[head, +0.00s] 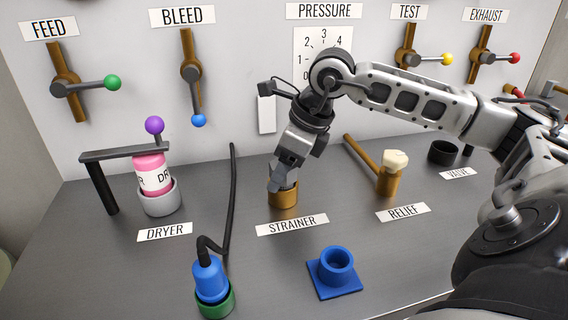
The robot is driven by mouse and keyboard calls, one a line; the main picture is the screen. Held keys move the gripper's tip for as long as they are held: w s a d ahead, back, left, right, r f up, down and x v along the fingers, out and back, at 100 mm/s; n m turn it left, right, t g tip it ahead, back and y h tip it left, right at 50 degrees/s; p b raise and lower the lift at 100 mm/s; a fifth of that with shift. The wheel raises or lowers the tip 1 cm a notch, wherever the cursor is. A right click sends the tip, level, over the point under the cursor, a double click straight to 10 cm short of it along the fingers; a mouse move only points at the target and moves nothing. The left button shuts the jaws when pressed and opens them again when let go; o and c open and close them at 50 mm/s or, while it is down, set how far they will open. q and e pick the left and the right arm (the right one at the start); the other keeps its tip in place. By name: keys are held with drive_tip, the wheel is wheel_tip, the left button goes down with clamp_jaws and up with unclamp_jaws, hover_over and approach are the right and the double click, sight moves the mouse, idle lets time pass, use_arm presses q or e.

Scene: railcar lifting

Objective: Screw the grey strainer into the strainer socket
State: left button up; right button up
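The brass strainer socket (283,198) stands on the grey bench behind the STRAINER label (292,223). My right gripper (281,183) reaches down from the right and points into the socket's mouth. Its fingertips are at the rim, with something dark just inside. The grey strainer cannot be told apart from the grey fingers, and the gripper hides most of the socket's opening. I cannot tell whether the fingers are closed on the strainer. My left gripper is not in view.
The pink dryer (152,176) sits in a grey cup at left under a dark bar. A blue plug (209,279) stands in a green ring, front left. A blue square-based holder (334,273) is in front. The brass relief fitting (387,183) with handle is at right.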

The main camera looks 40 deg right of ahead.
drive_tip(key=c, duration=0.8)
drive_tip(key=shift+o, duration=0.9)
drive_tip(key=shift+m+h, duration=0.3)
drive_tip(key=shift+m, duration=0.2)
drive_tip(key=shift+c, duration=0.4)
drive_tip(key=shift+m+b, duration=0.3)
drive_tip(key=shift+m, duration=0.4)
drive_tip(key=m+h, duration=0.1)
drive_tip(key=m, duration=0.1)
drive_tip(key=m+h, duration=0.1)
drive_tip(key=m, duration=0.1)
drive_tip(key=shift+a+t, duration=0.1)
drive_tip(key=shift+t, duration=0.2)
drive_tip(key=m+h, duration=0.1)
drive_tip(key=m, duration=0.1)
drive_tip(key=m+p, duration=0.1)
drive_tip(key=m, duration=0.2)
drive_tip(key=shift+r+h, duration=0.1)
drive_tip(key=shift+h, duration=0.3)
drive_tip(key=m+g+h, duration=0.1)
drive_tip(key=m, duration=0.2)
drive_tip(key=shift+p, duration=0.4)
drive_tip(key=o, duration=0.8)
